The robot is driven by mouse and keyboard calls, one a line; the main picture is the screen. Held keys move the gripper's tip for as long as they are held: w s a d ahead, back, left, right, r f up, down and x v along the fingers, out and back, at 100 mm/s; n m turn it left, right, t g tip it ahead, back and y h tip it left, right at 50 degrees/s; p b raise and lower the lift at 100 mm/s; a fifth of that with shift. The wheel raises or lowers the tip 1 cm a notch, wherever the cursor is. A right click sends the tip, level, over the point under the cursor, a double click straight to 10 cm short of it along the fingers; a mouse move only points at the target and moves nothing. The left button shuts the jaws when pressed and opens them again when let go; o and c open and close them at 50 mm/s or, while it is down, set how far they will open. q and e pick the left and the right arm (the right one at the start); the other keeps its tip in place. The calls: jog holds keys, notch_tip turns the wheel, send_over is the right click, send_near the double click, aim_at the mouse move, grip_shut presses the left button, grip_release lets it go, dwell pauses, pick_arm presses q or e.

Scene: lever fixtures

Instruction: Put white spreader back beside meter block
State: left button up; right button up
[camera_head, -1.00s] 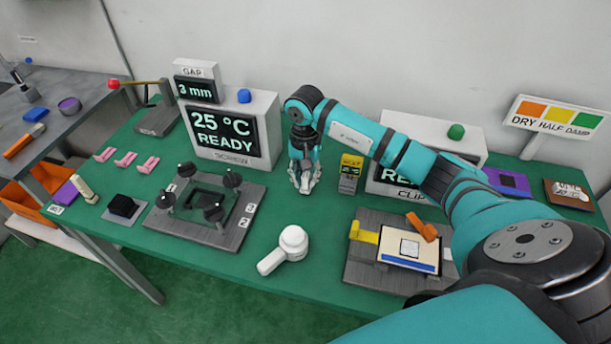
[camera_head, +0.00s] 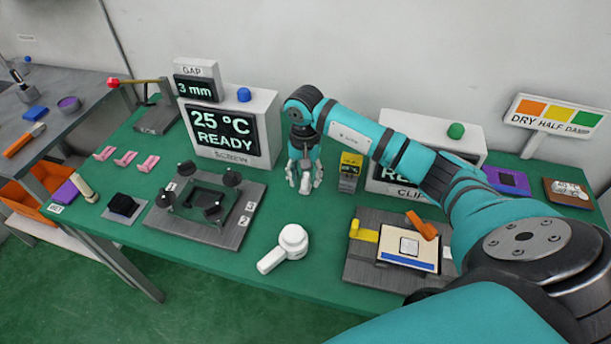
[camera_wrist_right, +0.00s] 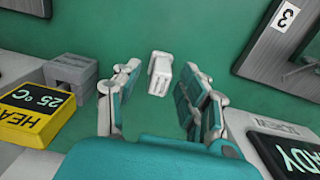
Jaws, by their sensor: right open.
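The white spreader (camera_wrist_right: 160,73) stands on the green table between the fingers of my right gripper (camera_wrist_right: 158,98) in the right wrist view, with a gap on both sides. In the head view, my right gripper (camera_head: 304,184) points down just left of the meter block, fingers spread, and largely hides the spreader. The meter block (camera_head: 350,172) is grey with a yellow display face. It also shows in the right wrist view (camera_wrist_right: 72,74), left of the gripper and apart from the spreader. My left gripper is not in view.
A screw fixture (camera_head: 235,232) with black knobs lies left of the gripper, and a clip fixture (camera_head: 362,275) lies front right. A white round-headed tool (camera_head: 292,240) lies in front. The 25 °C READY display (camera_head: 265,115) stands behind left.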

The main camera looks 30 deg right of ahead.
aim_at(305, 175)
notch_tip(305, 175, up, 12)
jog(key=b, duration=0.2)
jog(key=shift+f, duration=0.15)
dwell(0.5)
